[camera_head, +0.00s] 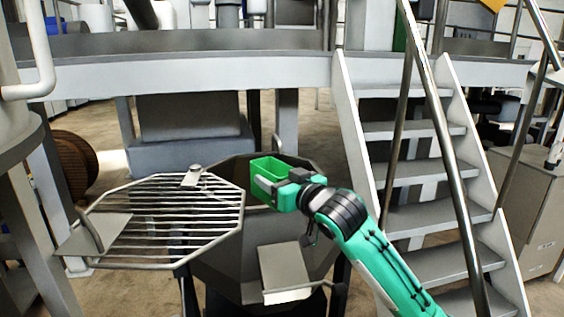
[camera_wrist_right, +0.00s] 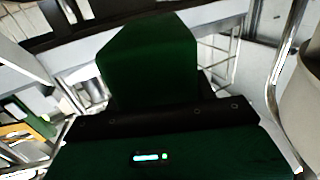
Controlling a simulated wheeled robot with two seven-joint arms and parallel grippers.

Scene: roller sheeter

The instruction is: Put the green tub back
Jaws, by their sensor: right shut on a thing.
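The green tub (camera_head: 272,166) is held up over the open octagonal grey hopper (camera_head: 222,262) in the head view. My right gripper (camera_head: 272,184) is shut on the tub's near side. In the right wrist view the tub (camera_wrist_right: 150,62) fills the upper middle, dark green, just beyond the gripper's black edge. The fingertips are partly hidden there. My left gripper is in neither view.
A barred grate lid (camera_head: 165,222) lies swung out left of the hopper. A pale plate (camera_head: 285,268) sits at the hopper's front. Metal stairs (camera_head: 425,175) with handrails stand close on the right. A raised platform edge (camera_head: 200,75) runs across behind.

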